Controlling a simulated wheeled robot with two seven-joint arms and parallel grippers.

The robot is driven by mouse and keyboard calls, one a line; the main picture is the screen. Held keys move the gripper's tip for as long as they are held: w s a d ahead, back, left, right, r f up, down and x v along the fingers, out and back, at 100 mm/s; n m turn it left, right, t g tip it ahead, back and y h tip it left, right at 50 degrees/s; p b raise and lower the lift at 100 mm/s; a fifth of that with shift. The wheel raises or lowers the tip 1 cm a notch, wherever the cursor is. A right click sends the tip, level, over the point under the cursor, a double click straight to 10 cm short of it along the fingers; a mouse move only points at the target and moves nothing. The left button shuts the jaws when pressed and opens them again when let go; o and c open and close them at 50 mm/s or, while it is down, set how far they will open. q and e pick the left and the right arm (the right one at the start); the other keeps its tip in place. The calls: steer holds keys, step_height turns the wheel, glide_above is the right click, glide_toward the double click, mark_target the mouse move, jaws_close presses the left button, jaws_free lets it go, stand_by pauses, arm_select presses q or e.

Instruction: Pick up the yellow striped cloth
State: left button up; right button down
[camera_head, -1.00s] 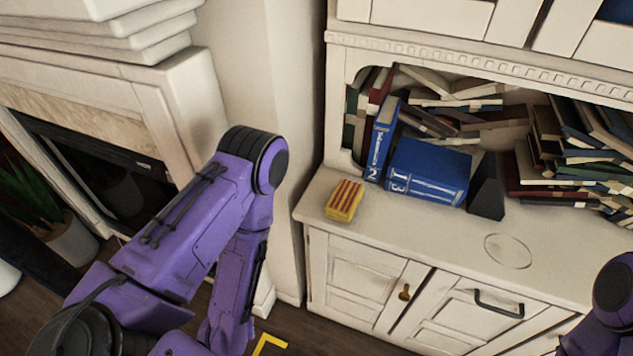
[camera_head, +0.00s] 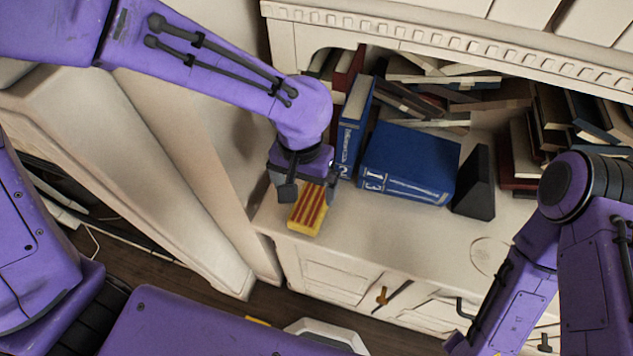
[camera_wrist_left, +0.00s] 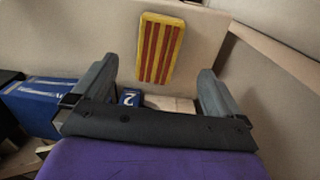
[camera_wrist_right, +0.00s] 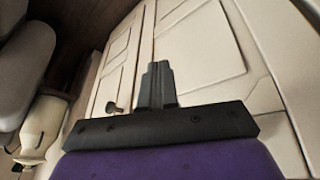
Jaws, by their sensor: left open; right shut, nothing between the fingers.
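The yellow cloth with red stripes (camera_head: 307,212) lies as a small block on the white cabinet top, near its left front corner. It also shows in the left wrist view (camera_wrist_left: 160,50), ahead of the fingertips and between their lines. My left gripper (camera_head: 310,192) is above the cloth, pointing down, open and empty; its fingers show apart in the left wrist view (camera_wrist_left: 158,85). In the head view it hides the cloth's far end. I see no finger touching the cloth. My right gripper (camera_wrist_right: 158,75) is shut and empty, in front of the cabinet doors.
Blue books (camera_head: 408,165) stand just right of the cloth, with a black bookend (camera_head: 474,185) beside them. Piled books fill the shelf behind. A pale wall edge (camera_head: 215,150) rises close to the left. The cabinet top (camera_head: 400,235) is clear in front of the books.

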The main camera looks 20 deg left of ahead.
mark_target(308, 209)
arm_select(q)
step_height(308, 209, down, 2)
steer(key=shift+d+f, duration=0.15)
steer(key=shift+s+f+b, duration=0.35)
steer(key=shift+s+f, duration=0.4)
steer(key=shift+f, duration=0.1)
steer(key=f, duration=0.2)
steer(key=w+f, duration=0.2)
steer(key=f, duration=0.1)
steer(key=shift+f, duration=0.4)
steer(key=shift+s, duration=0.25)
steer(key=c, duration=1)
